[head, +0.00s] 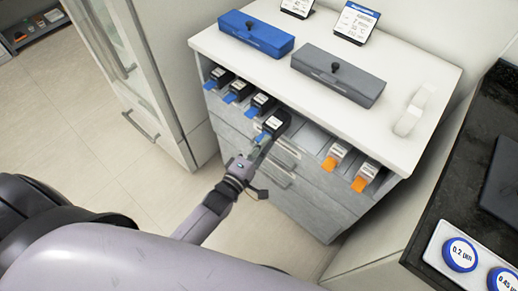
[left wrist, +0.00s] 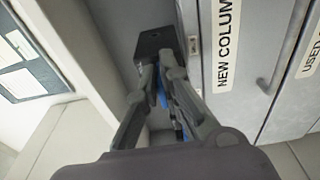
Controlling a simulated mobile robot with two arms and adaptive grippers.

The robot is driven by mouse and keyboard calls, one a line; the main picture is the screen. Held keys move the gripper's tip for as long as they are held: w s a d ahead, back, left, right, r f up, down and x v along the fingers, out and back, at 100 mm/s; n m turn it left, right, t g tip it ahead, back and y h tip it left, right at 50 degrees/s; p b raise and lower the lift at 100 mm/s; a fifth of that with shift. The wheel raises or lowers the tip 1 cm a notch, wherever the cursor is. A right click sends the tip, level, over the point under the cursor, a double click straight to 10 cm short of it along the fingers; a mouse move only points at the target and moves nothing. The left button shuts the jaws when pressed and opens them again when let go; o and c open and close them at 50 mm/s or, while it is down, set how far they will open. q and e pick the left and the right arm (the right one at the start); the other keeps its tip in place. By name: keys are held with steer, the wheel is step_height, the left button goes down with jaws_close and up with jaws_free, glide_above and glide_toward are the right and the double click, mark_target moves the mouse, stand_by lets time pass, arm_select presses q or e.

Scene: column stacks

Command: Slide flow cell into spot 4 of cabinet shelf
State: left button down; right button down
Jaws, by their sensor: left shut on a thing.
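The flow cell (head: 277,123), a black block with a white label and a blue tab, is in my left gripper (head: 261,142) at the front of the cabinet shelf (head: 309,136). It is right of a row of three similar black, blue-tabbed cells (head: 262,103). It looks partly out over the shelf's front edge; how deep it sits I cannot tell. In the left wrist view the fingers (left wrist: 162,82) are shut on its blue tab, with the black block (left wrist: 158,41) beyond. My right gripper is not in view.
Two white cells with orange tabs (head: 336,156) sit on the shelf farther right, past a bare stretch. Drawers labelled NEW COLUMN (left wrist: 226,45) lie below. A blue box (head: 256,35) and a grey box (head: 338,75) stand on the cabinet top. A dark counter (head: 480,185) is at right.

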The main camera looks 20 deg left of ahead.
mark_target(273, 137)
arm_select(q)
steer(key=shift+d+b+x, duration=0.15)
steer(key=shift+b+x, duration=0.4)
steer(key=shift+x, duration=0.65)
steer(key=shift+d+b+x, duration=0.15)
steer(key=shift+b+x, duration=0.4)
steer(key=shift+x, duration=0.7)
steer(key=shift+s+f, duration=0.15)
steer(key=shift+f, duration=0.2)
steer(key=c, duration=1.7)
jaws_free()
steer(key=shift+s+f, duration=0.1)
steer(key=shift+f, duration=0.05)
